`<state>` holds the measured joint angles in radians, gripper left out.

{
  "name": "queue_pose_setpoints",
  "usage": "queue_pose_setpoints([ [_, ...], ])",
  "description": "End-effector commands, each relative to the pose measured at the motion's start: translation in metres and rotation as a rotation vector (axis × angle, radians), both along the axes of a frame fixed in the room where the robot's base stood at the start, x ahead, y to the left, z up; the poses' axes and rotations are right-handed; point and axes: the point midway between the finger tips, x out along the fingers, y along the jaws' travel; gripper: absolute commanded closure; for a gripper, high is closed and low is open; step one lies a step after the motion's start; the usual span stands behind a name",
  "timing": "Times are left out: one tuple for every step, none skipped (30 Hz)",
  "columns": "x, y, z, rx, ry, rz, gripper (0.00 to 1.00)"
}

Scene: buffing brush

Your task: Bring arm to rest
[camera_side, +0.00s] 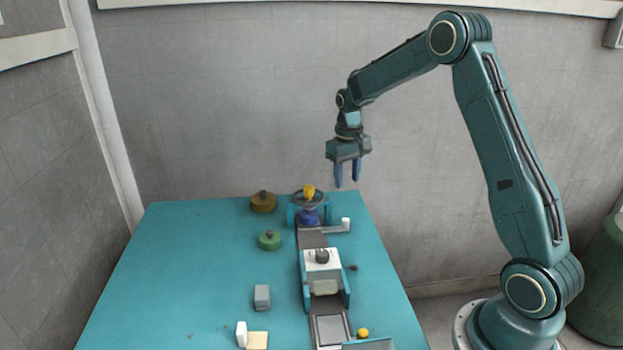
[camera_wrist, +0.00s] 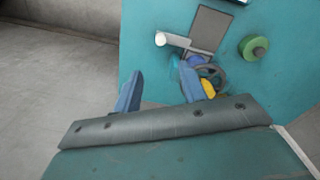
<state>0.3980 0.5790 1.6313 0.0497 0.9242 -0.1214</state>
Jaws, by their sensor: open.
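My gripper (camera_side: 347,178) hangs in the air above the back right edge of the teal table (camera_side: 190,260), fingers pointing down. Its two blue fingers are apart with nothing between them. They also show in the wrist view (camera_wrist: 160,90). Below and to the left of it in the side view is a wheel-like fixture (camera_side: 309,207) with a blue lower part and a yellow top. My gripper does not touch the fixture or the table.
A brown round piece (camera_side: 263,202) and a green one (camera_side: 270,240) lie left of the fixture. A white-handled lever (camera_side: 338,226), a teal holder (camera_side: 324,287), a grey block (camera_side: 262,297) and a yellow ball (camera_side: 363,333) are on the table. Its left part is mostly clear.

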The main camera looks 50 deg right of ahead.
Motion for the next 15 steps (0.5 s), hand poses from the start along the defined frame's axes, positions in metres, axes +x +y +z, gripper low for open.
queue_pose_setpoints([
  [0.0001,0.0001,0.0011,0.0,0.0,0.0,0.59],
  [0.0,0.0001,0.0014,0.0,0.0,0.0,0.59],
  [0.0,0.0001,0.0015,0.0,0.0,0.0,0.59],
  [0.0,0.0,0.0015,0.0,0.0,0.0,0.59],
  [0.0,0.0,0.0015,0.0,0.0,0.0,0.59],
  [0.0,0.0,0.0014,0.0,0.0,0.0,0.59],
  [0.0,0.0,0.0013,0.0,0.0,0.0,0.59],
  [0.0001,0.0,0.0013,0.0,0.0,0.0,0.59],
  [0.0001,0.0,0.0013,0.0,0.0,0.0,0.59],
  [0.0,0.0001,0.0014,0.0,0.0,0.0,0.59],
  [0.0,0.0003,0.0017,0.0,-0.001,0.0,0.59],
  [-0.0002,0.0009,0.0026,-0.001,-0.002,0.001,0.59],
  [-0.0005,0.0015,0.0037,-0.001,-0.003,0.002,0.59],
  [-0.0008,0.0024,0.005,-0.002,-0.005,0.003,0.59],
  [-0.0014,0.0041,0.0076,-0.002,-0.007,0.005,0.59],
])
